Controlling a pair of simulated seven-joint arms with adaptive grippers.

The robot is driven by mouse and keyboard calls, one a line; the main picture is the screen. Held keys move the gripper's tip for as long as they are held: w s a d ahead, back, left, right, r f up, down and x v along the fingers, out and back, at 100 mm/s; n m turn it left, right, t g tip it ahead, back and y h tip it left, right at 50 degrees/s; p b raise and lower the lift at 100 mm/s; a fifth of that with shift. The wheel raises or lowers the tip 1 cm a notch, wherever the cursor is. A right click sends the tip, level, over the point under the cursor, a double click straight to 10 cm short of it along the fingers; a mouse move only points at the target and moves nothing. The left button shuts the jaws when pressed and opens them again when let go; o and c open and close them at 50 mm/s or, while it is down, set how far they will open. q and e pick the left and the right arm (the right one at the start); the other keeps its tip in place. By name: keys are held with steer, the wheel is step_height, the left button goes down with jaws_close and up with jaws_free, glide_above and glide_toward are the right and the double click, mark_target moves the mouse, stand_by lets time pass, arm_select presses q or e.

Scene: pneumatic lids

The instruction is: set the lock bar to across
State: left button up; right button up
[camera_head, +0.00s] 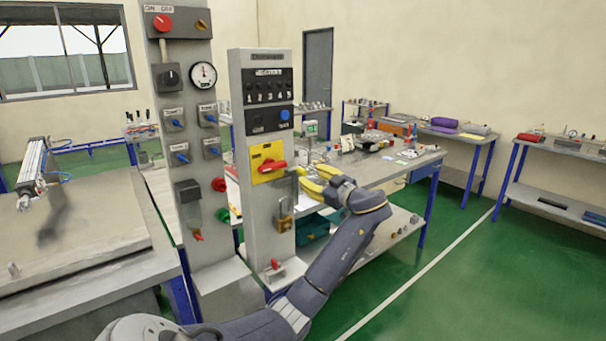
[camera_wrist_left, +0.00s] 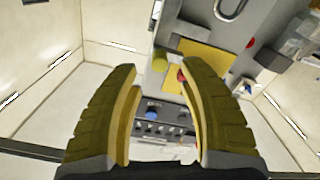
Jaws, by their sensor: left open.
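A red handle (camera_head: 272,166) sits on a yellow plate (camera_head: 259,151) on the grey post and looks roughly level, pointing right. I cannot tell for sure that it is the lock bar. In the left wrist view the yellow plate (camera_wrist_left: 212,64) shows, with a bit of red (camera_wrist_left: 181,76) partly hidden by the right-hand finger. My left gripper (camera_head: 303,180) is open, with yellow fingers, just right of the plate. Its fingers (camera_wrist_left: 155,75) are spread and empty in the wrist view. A brass-coloured padlock (camera_head: 286,222) hangs lower on the post. My right gripper is not in view.
A taller grey panel (camera_head: 190,90) with a gauge, blue valves and knobs stands left of the post. A blue button (camera_head: 285,114) is above the plate. A cluttered workbench (camera_head: 425,157) stands behind. The green floor (camera_head: 480,270) at right is clear.

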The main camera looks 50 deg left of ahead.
mark_target(305, 174)
arm_select(q)
steer(key=shift+w+a, duration=0.15)
steer(key=shift+a, duration=2.55)
steer(key=shift+o, duration=0.4)
jaws_close()
